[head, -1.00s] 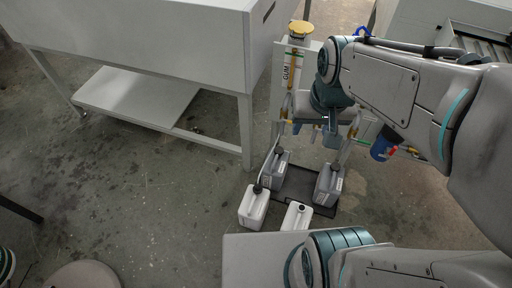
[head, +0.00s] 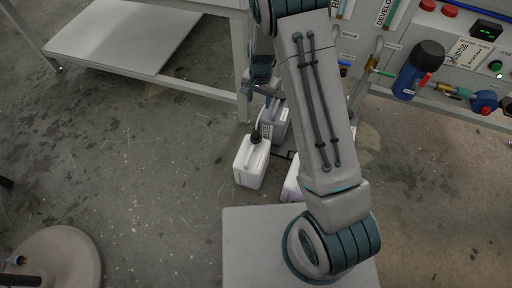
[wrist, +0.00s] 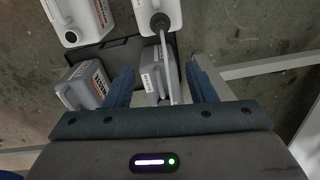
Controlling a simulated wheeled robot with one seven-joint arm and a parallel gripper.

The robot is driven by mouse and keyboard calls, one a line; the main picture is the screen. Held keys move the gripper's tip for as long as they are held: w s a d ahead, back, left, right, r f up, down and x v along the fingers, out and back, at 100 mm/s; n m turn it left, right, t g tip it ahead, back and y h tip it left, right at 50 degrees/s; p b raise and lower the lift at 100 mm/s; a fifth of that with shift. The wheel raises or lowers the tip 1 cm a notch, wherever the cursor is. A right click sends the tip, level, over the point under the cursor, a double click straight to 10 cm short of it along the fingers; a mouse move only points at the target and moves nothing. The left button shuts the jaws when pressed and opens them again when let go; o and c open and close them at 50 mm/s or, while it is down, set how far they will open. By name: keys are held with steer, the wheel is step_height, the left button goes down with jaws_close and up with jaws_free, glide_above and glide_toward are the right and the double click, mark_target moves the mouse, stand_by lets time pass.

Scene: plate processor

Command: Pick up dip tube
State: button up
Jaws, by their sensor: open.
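The dip tube is a thin pale tube with a black fitting (wrist: 160,22) seated in the mouth of a white jug (wrist: 150,5). In the wrist view the tube (wrist: 170,70) runs down from the fitting between my fingers. In the head view the fitting (head: 256,138) shows on the white jug (head: 250,165). My gripper (wrist: 161,74) is open, its two blue fingers apart on either side of the tube and of a grey jug (wrist: 152,78). I cannot tell how far above the tube they are. In the head view my gripper (head: 262,92) is partly hidden by my arm.
Another white jug (wrist: 78,18) and a grey jug (wrist: 80,88) stand around a black tray (wrist: 118,52). A white table leg (head: 243,75) stands close left of my gripper. The processor's panel (head: 450,60) with hoses and a blue filter is at right. Open floor lies left.

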mark_target(256, 129)
steer(key=f+b, duration=0.1)
steer(key=f, duration=0.4)
steer(key=f+b, duration=0.2)
steer(key=f, duration=0.4)
steer(key=a+f+b, duration=0.1)
steer(key=f, duration=0.5)
steer(key=shift+w+b, duration=0.35)
steer(key=shift+w, duration=0.05)
steer(key=shift+s+f+b, duration=0.2)
steer(key=shift+f+b, duration=1.25)
steer(key=shift+f, duration=1.25)
steer(key=shift+r, duration=0.1)
jaws_close()
